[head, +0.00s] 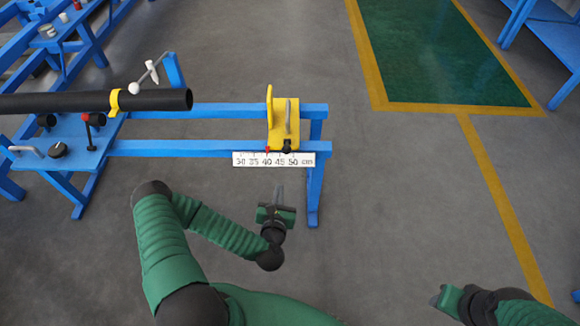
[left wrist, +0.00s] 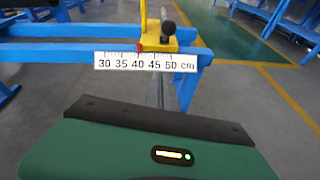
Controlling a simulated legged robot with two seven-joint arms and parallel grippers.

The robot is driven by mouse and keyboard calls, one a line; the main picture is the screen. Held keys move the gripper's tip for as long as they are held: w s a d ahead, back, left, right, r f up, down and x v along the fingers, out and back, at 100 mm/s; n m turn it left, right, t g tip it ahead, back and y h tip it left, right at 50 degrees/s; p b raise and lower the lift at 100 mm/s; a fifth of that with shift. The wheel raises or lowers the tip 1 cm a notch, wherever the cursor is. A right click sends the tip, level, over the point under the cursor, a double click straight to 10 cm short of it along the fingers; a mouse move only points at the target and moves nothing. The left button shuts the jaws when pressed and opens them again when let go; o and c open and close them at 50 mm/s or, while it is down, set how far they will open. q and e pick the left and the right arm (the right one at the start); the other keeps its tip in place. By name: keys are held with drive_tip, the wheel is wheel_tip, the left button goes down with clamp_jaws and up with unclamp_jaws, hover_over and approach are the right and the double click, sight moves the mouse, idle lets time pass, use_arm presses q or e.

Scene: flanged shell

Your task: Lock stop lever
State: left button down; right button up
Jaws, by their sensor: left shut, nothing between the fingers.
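The yellow stop (head: 277,122) sits on the blue rails near their right end, with an upright yellow plate at its left. Its grey lever (head: 288,117) lies across it and ends in a black knob at the front edge. In the left wrist view the stop (left wrist: 157,44) and the black knob (left wrist: 168,27) show at top centre. My left gripper (head: 280,188) is shut and empty, in front of the scale and apart from the lever. Its thin grey fingers (left wrist: 158,90) point toward the stop. My right gripper (head: 436,298) is at the lower right, mostly hidden, far from the stop.
A white scale (head: 273,159) marked 30 to 50 cm runs along the front blue rail (head: 180,148). A black pipe (head: 60,103) with a yellow clamp lies at the left. A blue leg (head: 314,185) stands right of my left gripper.

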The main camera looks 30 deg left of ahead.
use_arm(q)
drive_tip(key=w+a+b, duration=0.2)
drive_tip(key=w+a, duration=0.2)
drive_tip(key=w, duration=0.6)
drive_tip(key=shift+w+a+r, duration=0.2)
drive_tip(key=shift+w+r, duration=0.1)
use_arm(e)
drive_tip(key=shift+s+x, duration=0.25)
drive_tip(key=shift+x, duration=0.95)
use_arm(q)
drive_tip(key=shift+a, duration=0.1)
